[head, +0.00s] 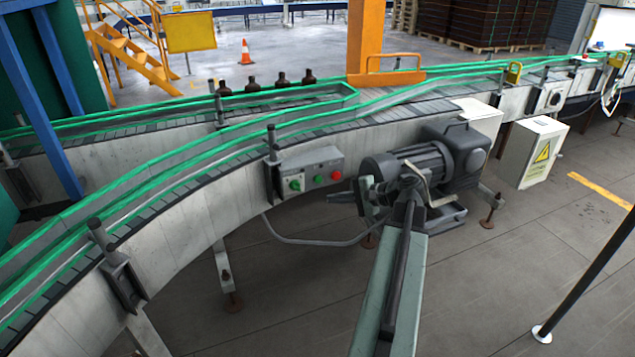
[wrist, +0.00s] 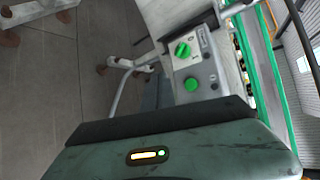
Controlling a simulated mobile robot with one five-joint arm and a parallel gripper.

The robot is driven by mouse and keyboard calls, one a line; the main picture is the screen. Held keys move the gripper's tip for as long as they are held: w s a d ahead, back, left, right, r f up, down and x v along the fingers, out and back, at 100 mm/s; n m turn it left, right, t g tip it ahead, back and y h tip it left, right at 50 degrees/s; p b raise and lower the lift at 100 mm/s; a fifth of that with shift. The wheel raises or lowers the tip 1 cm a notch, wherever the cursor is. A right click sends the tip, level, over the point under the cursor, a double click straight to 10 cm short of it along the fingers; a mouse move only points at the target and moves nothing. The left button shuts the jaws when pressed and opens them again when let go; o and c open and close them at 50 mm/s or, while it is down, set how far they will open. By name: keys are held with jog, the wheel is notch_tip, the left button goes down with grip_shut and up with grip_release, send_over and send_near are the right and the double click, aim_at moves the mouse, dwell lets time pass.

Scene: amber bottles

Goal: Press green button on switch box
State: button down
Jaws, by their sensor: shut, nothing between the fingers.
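The grey switch box (head: 309,166) is mounted on the side of the conveyor in the head view. It has a green rotary knob (head: 294,184), a green button (head: 318,180) and a red button (head: 336,175). The wrist view shows the green knob (wrist: 182,49) and the round green button (wrist: 191,84) beyond my gripper's grey-green body (wrist: 215,150). The red button is not seen there. My gripper (head: 364,192) is just right of the box in the head view, apart from the green button. It is shut and empty; its fingertips are small and unclear.
A motor (head: 408,165) stands behind my arm, right of the switch box. A white box with a yellow warning sign (head: 542,152) is farther right. The conveyor (head: 190,205) with green rails curves past on the left. Dark bottles (head: 282,80) stand on the far belt.

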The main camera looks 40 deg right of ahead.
aim_at(318, 179)
jog(key=w+d, duration=0.1)
jog(key=w, duration=0.3)
jog(key=w+d, duration=0.1)
jog(key=w, duration=0.1)
jog(key=shift+w+d, duration=0.35)
jog(key=shift+w, duration=0.05)
dwell(1.6)
jog(key=shift+w+d, duration=0.15)
jog(key=shift+w, duration=0.1)
